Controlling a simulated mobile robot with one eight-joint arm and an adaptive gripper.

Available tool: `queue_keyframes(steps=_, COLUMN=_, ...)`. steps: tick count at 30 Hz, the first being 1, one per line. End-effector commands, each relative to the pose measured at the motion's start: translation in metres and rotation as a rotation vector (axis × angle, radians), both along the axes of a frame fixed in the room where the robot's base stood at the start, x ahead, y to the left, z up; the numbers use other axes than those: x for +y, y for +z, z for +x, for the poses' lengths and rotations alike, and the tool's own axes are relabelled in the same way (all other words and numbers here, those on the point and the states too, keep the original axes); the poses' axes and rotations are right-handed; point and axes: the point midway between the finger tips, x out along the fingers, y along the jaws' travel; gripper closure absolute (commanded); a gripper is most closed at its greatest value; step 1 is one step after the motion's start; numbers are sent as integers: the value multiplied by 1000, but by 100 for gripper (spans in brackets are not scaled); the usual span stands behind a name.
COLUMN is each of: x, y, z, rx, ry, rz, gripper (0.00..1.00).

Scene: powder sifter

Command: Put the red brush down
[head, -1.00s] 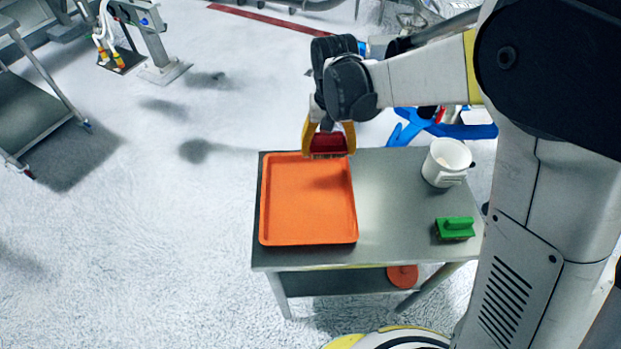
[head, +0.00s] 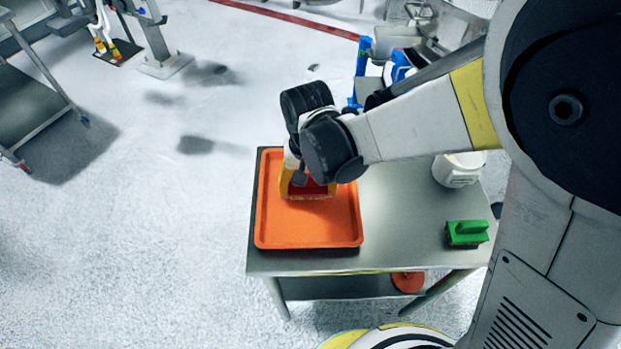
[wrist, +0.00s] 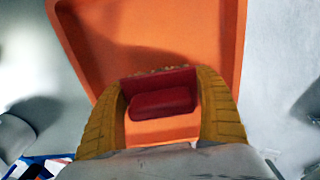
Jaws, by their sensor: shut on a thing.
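The red brush (head: 308,188) is between the yellow fingers of my gripper (head: 306,192), over the orange tray (head: 310,232) on the metal table. In the wrist view the red brush (wrist: 160,100) sits between both fingers of my gripper (wrist: 161,108), with its bristle edge just showing along the far side. The orange tray (wrist: 105,40) fills the view behind it. My gripper is shut on the brush. In the head view my wrist covers part of the brush, and I cannot tell whether its bristles touch the tray.
A green brush (head: 466,233) lies on the right part of the table (head: 400,225). A white pot (head: 456,171) stands behind it, partly hidden by my arm. The tray's front half is empty. An orange round thing (head: 407,281) is on the lower shelf.

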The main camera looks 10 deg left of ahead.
Motion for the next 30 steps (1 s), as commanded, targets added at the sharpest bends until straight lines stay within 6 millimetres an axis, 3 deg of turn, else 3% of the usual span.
queue_keyframes(steps=5, x=0, y=-31, z=0, rx=0, ry=0, rz=0, gripper=55)
queue_keyframes(steps=17, x=0, y=-36, z=0, rx=0, ry=0, rz=0, gripper=55)
queue_keyframes(steps=18, x=0, y=-34, z=0, rx=0, ry=0, rz=0, gripper=10)
queue_keyframes(steps=19, x=0, y=-34, z=0, rx=0, ry=0, rz=0, gripper=1)
queue_keyframes(steps=26, x=0, y=-33, z=0, rx=0, ry=0, rz=0, gripper=0)
queue_keyframes(steps=30, x=0, y=-23, z=0, rx=0, ry=0, rz=0, gripper=0)
